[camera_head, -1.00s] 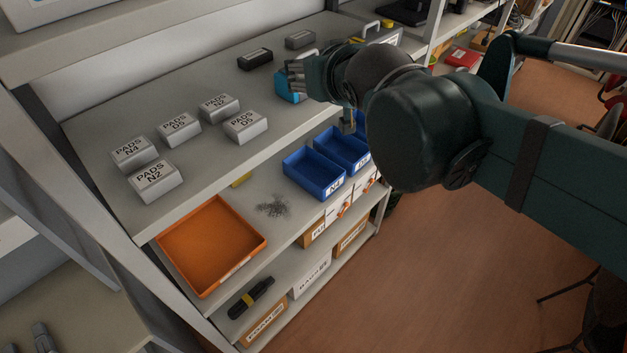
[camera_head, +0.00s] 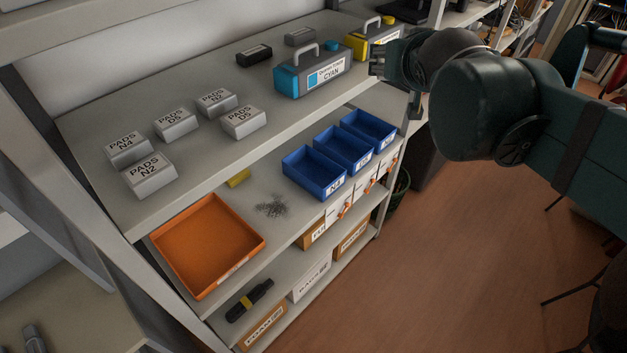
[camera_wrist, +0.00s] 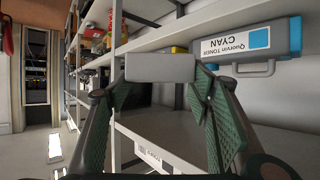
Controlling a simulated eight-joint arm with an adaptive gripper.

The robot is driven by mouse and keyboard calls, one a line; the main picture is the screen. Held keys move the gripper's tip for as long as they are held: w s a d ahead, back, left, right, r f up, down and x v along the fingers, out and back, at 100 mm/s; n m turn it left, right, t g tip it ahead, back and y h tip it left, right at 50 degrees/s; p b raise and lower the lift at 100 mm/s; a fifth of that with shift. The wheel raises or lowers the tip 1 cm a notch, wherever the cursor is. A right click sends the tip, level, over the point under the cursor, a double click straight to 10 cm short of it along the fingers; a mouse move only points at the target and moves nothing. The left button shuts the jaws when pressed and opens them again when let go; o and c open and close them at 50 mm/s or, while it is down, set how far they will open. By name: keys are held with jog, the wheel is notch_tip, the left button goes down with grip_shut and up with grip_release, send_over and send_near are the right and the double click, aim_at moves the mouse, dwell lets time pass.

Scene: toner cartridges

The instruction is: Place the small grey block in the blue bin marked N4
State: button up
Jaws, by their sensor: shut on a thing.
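My gripper (camera_head: 380,62) is in the air to the right of the cyan toner cartridge, near the upper shelf's front edge. In the wrist view its green-padded fingers (camera_wrist: 162,85) are shut on a small grey block (camera_wrist: 160,67). In the head view I cannot make out the block in the fingers. Three blue bins stand in a row on the shelf below; the left one (camera_head: 314,170) has a label that seems to read N4. The middle bin (camera_head: 358,167) and right bin (camera_head: 386,139) have labels too small to read surely. The visible bin floors look empty.
The cyan cartridge (camera_head: 313,70), a yellow one (camera_head: 372,42) and several white PADS blocks (camera_head: 148,176) stand on the upper shelf. A dark block (camera_head: 254,55) and a grey block (camera_head: 300,37) lie behind. An orange tray (camera_head: 207,245) sits left of the bins.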

jog(key=w+d+f+b, duration=0.4)
jog(key=w+d+f, duration=0.3)
jog(key=w+f, duration=0.25)
jog(key=w+d+f+b, duration=0.3)
jog(key=w+d+f, duration=0.3)
jog(key=w+f, duration=0.4)
jog(key=w+a+f+b, duration=0.1)
jog(key=w+a+f, duration=0.4)
jog(key=w+f, duration=0.3)
jog(key=w+a+f+n+y+b, duration=0.1)
jog(key=w+a+f+b, duration=0.1)
jog(key=w+a+f, duration=0.6)
jog(key=s+a+f+n+g+y, duration=0.1)
jog(key=s+a+n+g+y, duration=0.1)
jog(key=s+a+n+y, duration=0.2)
jog(key=s+a+n+g+y+b, duration=0.1)
jog(key=s+a+n+y, duration=0.4)
jog(key=a, duration=1.2)
jog(key=s, duration=0.4)
jog(key=shift+s+f+g, duration=0.35)
jog(key=shift+s+g, duration=0.05)
notch_tip(320, 180, down, 6)
jog(key=b, duration=0.1)
jog(key=shift+f, duration=0.15)
